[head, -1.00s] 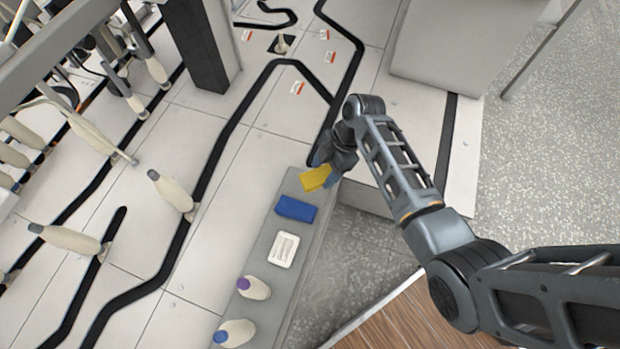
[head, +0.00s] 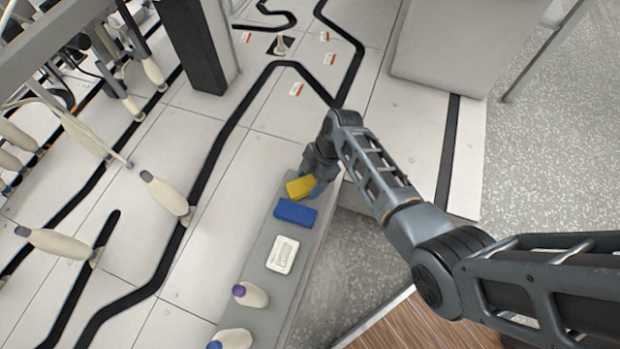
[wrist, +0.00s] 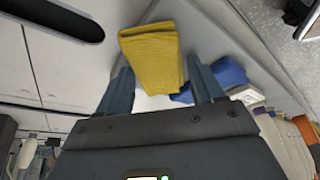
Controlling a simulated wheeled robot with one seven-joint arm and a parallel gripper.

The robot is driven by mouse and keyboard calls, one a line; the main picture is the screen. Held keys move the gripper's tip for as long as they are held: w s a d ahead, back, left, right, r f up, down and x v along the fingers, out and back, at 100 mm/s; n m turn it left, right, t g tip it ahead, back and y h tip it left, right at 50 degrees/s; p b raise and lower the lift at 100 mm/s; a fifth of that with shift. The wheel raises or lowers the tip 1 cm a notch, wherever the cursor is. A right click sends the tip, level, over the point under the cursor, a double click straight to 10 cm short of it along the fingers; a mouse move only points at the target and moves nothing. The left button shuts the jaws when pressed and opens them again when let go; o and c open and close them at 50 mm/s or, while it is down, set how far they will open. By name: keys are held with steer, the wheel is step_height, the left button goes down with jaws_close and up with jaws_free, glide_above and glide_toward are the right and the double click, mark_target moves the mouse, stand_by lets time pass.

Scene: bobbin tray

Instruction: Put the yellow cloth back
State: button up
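The yellow cloth (head: 300,187) is a folded block at the far end of the narrow grey shelf (head: 258,255), just beyond the blue cloth (head: 295,212). My gripper (head: 312,182) is at the yellow cloth, coming from its upper right. In the wrist view the yellow cloth (wrist: 152,58) sits between the two fingertips of my gripper (wrist: 160,72), with its sides against them. It looks turned a little against the shelf's line. Its underside is hidden, so I cannot tell whether it touches the shelf. The blue cloth also shows in the wrist view (wrist: 229,73), right of the fingers.
A white tray-like block (head: 283,254) lies on the shelf nearer than the blue cloth. A purple-tipped bobbin (head: 252,295) and a blue-tipped bobbin (head: 232,339) lie at its near end. Machine panels with black slots and bobbins (head: 165,193) are left; a grey box (head: 458,45) stands behind.

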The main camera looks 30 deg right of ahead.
steer(key=shift+o, duration=1.4)
steer(key=shift+r, duration=0.1)
steer(key=p+v, duration=0.3)
steer(key=v, duration=0.8)
steer(key=shift+r+p, duration=0.4)
steer(key=shift+d, duration=0.15)
steer(key=s+f+m+t+h, duration=0.2)
steer(key=s+f+m, duration=0.25)
steer(key=s, duration=0.45)
steer(key=s+r+m+t+h, duration=0.3)
steer(key=s+m+t, duration=0.1)
steer(key=s, duration=0.6)
steer(key=s+a+r+m+t, duration=0.1)
steer(key=s+r, duration=0.3)
steer(key=r, duration=0.5)
steer(key=s+a+r+m+t, duration=0.2)
steer(key=s+r+m+t, duration=0.2)
steer(key=r, duration=0.6)
steer(key=s+a+r+m+t, duration=0.2)
steer(key=s+r, duration=0.3)
steer(key=r, duration=0.5)
steer(key=shift+s+a+r+m+t+y, duration=0.15)
steer(key=shift+s+a+m+t+y, duration=0.15)
steer(key=shift+t, duration=0.4)
